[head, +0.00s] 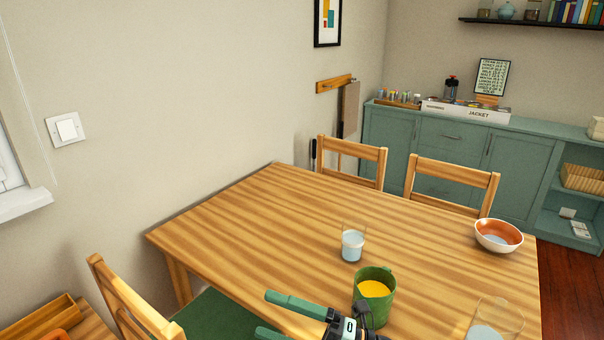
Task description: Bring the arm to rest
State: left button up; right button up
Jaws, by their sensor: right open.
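My right gripper (264,314) shows at the bottom centre of the head view, with its two green fingers apart and pointing left. Nothing is between the fingers. It appears near the table's front edge, just left of a green mug (363,305) with yellow contents. A dark part of the gripper overlaps the mug's lower left in the picture; I cannot tell whether they touch. Most of the right arm is outside the frame. My left gripper is not in view.
The wooden table (260,220) holds a glass (352,244), another glass (497,318) at the lower right and an orange-and-white bowl (499,236). Its left part is clear. A chair (128,300) stands at the near left, two more behind. A teal cabinet (455,138) stands beyond.

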jog(key=d+f+m+t+h+p, duration=0.1)
jog(key=d+f+m+t+h, duration=0.4)
jog(key=m, duration=0.5)
jog(key=d+f+m+t+h+p, duration=0.2)
jog(key=d+f+m+t+h, duration=0.35)
jog(key=m, duration=0.55)
jog(key=s+d+f+m+g+h+p, duration=0.2)
jog(key=s+d+f+m+g+h, duration=0.3)
jog(key=s+d+f, duration=0.5)
jog(key=s+f+m+h, duration=0.2)
jog(key=s+f+m, duration=0.1)
jog(key=s, duration=0.1)
jog(key=shift+s+m+g, duration=0.3)
jog(key=shift+s+g, duration=0.05)
jog(key=shift+s, duration=0.05)
